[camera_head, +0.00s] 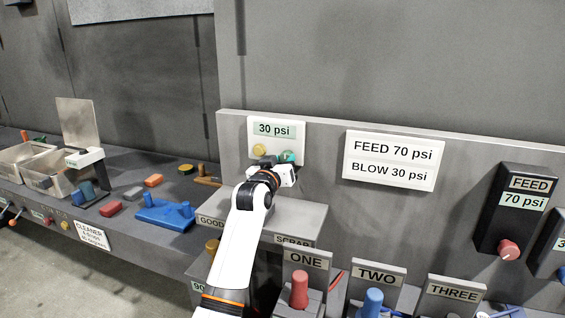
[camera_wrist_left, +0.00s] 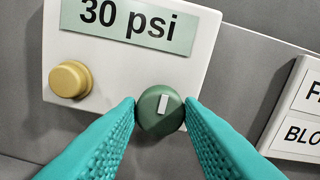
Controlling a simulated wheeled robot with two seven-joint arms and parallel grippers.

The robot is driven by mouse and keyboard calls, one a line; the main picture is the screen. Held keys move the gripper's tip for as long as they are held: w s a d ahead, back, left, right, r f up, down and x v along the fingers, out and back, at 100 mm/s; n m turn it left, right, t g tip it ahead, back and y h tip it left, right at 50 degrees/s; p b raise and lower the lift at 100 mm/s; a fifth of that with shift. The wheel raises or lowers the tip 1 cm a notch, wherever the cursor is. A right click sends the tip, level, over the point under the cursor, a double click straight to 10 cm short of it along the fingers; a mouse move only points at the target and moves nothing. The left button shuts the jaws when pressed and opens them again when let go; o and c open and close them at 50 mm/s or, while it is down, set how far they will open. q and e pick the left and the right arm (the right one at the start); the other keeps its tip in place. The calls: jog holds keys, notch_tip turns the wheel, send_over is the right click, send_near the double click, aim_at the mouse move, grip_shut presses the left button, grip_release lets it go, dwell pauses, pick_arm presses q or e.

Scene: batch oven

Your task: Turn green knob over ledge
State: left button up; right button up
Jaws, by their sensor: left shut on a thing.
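The green knob (camera_head: 288,157) sits at the lower right of a white panel (camera_head: 294,132) above the grey ledge box (camera_head: 303,214). In the left wrist view the green knob (camera_wrist_left: 158,112) has a pale pointer mark tilted slightly right of upright. My left gripper (camera_head: 284,166) is at the panel, and in the left wrist view its teal fingers (camera_wrist_left: 163,112) are shut on the knob from both sides. The panel's display reads 30 psi (camera_wrist_left: 127,22). My right gripper is not in view.
A yellow knob (camera_wrist_left: 70,79) is left of the green one on the same panel. A sign (camera_head: 391,160) reads FEED 70 psi, BLOW 30 psi. A FEED box (camera_head: 517,209) with a red knob is at right. Red (camera_head: 299,290) and blue (camera_head: 371,303) pegs stand below the ledge.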

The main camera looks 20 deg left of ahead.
pick_arm(q)
jog(key=shift+m, duration=0.4)
jog(key=m, duration=0.2)
jog(key=shift+m, duration=0.4)
jog(key=m+p, duration=0.1)
jog(key=m, duration=0.3)
jog(key=shift+m, duration=0.3)
jog(key=m+p, duration=0.2)
jog(key=m, duration=0.3)
jog(key=shift+d+m+p, duration=0.1)
jog(key=shift+m+p, duration=0.5)
jog(key=shift+m, duration=1.4)
jog(key=shift+f, duration=0.1)
jog(key=o, duration=1)
jog(key=shift+c, duration=0.2)
